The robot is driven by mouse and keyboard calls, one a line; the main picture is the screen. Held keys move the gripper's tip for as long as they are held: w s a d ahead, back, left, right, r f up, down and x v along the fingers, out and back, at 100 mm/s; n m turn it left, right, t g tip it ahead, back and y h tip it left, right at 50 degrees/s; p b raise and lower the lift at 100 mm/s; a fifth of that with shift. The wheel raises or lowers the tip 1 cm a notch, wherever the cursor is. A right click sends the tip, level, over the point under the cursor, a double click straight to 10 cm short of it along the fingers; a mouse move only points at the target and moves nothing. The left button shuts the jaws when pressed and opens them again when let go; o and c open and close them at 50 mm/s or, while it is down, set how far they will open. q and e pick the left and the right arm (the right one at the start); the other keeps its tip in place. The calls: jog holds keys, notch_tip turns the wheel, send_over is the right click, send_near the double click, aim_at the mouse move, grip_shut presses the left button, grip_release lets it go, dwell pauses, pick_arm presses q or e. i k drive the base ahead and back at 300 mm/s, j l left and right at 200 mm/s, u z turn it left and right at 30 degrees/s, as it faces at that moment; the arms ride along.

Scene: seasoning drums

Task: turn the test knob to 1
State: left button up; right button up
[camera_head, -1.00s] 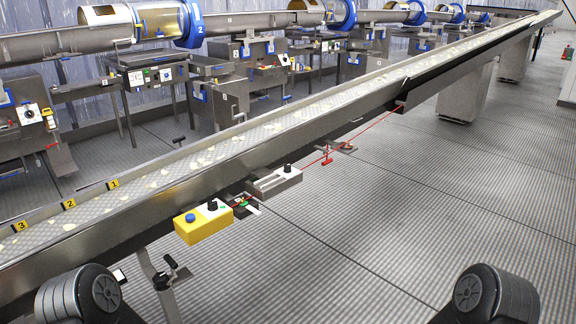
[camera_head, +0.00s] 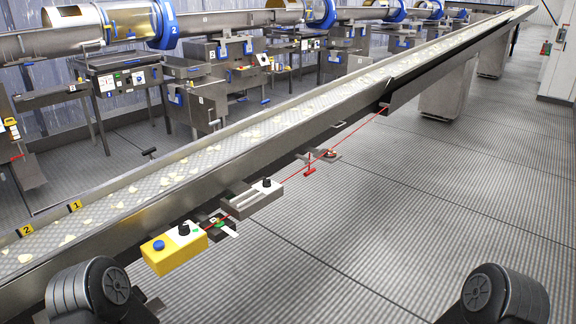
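A yellow control box (camera_head: 174,257) with a white top part hangs on the near side of the conveyor, left of centre. It carries a blue button (camera_head: 159,245) and a black knob (camera_head: 184,229). A grey box (camera_head: 250,198) just to its right has another black knob (camera_head: 267,183). The labels and pointer positions are too small to read, so I cannot tell which knob is the test knob. Neither of my grippers is in view; only dark rounded parts of my arms show at the bottom left and bottom right, apart from the boxes.
A long conveyor (camera_head: 150,223) with scattered pale chips runs from lower left to upper right. A red cord (camera_head: 352,133) runs along its near side. Blue-rimmed drums (camera_head: 166,24) stand behind it. The grey floor (camera_head: 400,230) at right is clear.

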aim_at(266, 182)
jog(key=i+z, duration=0.2)
jog(key=i, duration=0.35)
jog(key=i+j+z, duration=0.2)
jog(key=i, duration=0.3)
jog(key=i+j+z, duration=0.15)
jog(key=i, duration=0.35)
jog(key=i+j+z, duration=0.2)
jog(key=i, duration=0.3)
jog(key=j, duration=0.1)
